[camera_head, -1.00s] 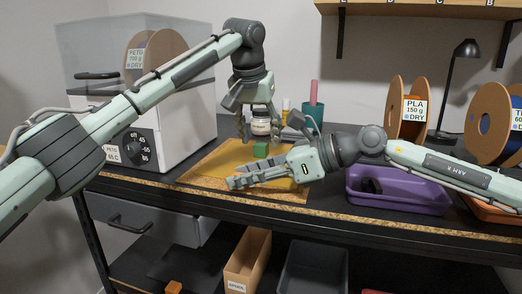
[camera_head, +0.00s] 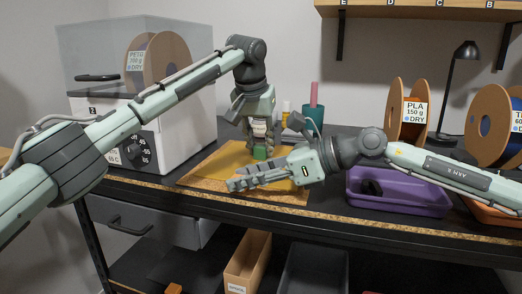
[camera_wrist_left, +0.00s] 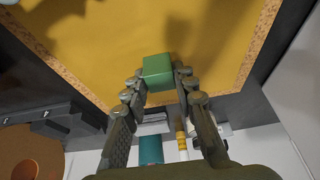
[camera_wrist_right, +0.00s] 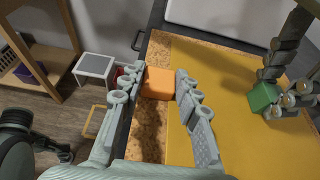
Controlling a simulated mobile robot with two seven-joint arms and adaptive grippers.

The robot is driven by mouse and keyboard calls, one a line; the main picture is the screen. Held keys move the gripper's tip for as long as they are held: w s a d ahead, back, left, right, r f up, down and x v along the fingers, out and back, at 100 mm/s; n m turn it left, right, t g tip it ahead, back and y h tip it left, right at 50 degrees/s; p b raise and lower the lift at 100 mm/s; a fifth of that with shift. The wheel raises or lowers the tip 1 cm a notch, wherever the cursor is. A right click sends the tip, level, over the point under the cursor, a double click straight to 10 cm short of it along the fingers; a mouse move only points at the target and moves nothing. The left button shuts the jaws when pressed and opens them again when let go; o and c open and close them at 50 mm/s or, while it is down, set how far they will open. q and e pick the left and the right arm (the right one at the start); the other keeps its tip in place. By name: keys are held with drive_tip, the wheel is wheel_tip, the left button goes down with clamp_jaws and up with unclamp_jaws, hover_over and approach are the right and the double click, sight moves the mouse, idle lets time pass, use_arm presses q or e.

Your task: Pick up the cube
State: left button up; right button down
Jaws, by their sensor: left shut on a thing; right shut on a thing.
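A green cube (camera_head: 260,153) sits on the yellow mat (camera_head: 205,167). My left gripper (camera_head: 261,149) points down with its fingers shut on the cube's sides. The left wrist view shows the cube (camera_wrist_left: 158,71) between the fingertips, and the right wrist view shows it (camera_wrist_right: 263,97) too. My right gripper (camera_head: 234,184) lies low over the mat's front edge. In the right wrist view it is shut on an orange cube (camera_wrist_right: 158,83) above the cork border; its fingers hide this cube in the head view.
A dryer box (camera_head: 180,125) stands at the left. A purple tray (camera_head: 400,197) and filament spools (camera_head: 413,110) are at the right. A small jar (camera_head: 260,128) and a teal cup (camera_head: 313,117) stand behind the mat. Open bins (camera_head: 247,265) sit below the bench.

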sight(260, 146)
use_arm(q)
wheel_tip(260, 146, up, 10)
use_arm(e)
drive_tip(key=c, duration=1)
unclamp_jaws()
drive_tip(key=shift+d, duration=0.1)
